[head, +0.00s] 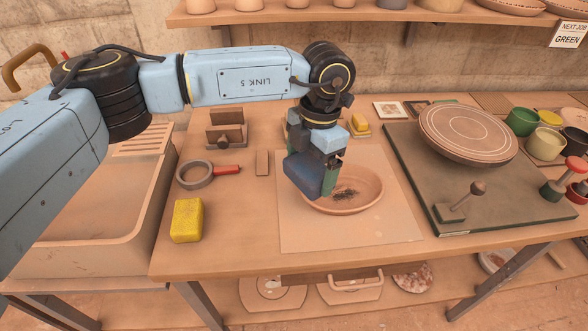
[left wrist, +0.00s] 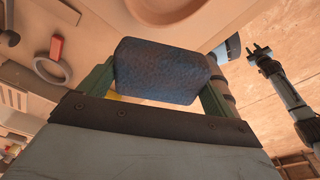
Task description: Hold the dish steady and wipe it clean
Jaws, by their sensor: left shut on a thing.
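The dish (head: 367,203) is a shallow round clay bowl on a pale board, with a dark smudge (head: 345,194) inside. My left gripper (head: 311,166) is shut on a dark blue sponge-like block (head: 303,177) at the dish's left side. In the left wrist view the block (left wrist: 160,72) sits between the green fingers, with the dish (left wrist: 185,12) beyond it. I cannot tell whether the block touches the dish; it hides part of the rim. My right gripper (left wrist: 261,50) shows only in the left wrist view, away from the dish, fingers apart and empty.
A yellow sponge (head: 187,220) and a grey ring with red handle (head: 196,175) lie left of the board (head: 400,235). A basin (head: 80,245) stands far left. On the right are a dark slab (head: 420,190) with a round disc (head: 468,132) and several paint pots (head: 522,121).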

